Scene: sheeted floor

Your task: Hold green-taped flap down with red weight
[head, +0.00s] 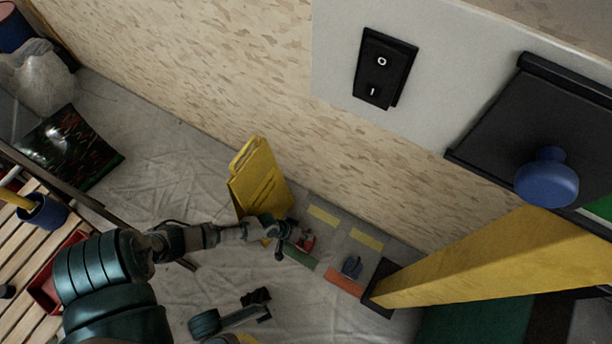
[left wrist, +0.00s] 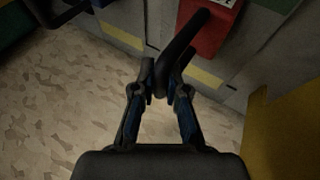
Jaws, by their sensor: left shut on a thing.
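The red weight (head: 308,242) is by the grey flaps on the floor, close to the green tape (head: 300,258). My left gripper (head: 287,238) is at it. In the left wrist view, my left gripper (left wrist: 166,88) is shut on the black handle of the red weight (left wrist: 213,28). A bit of green tape (left wrist: 278,5) shows beyond it. I cannot tell whether the weight touches the flap. A blue weight (head: 351,267) stands near the orange tape (head: 345,282).
A yellow folding sign (head: 258,180) stands close to my left forearm. A yellow post (head: 490,265) is to the right, along the wall. Yellow tape strips (head: 323,216) lie on the wall side. A wooden pallet (head: 25,245) is at left. Sheeted floor (head: 165,180) is open between.

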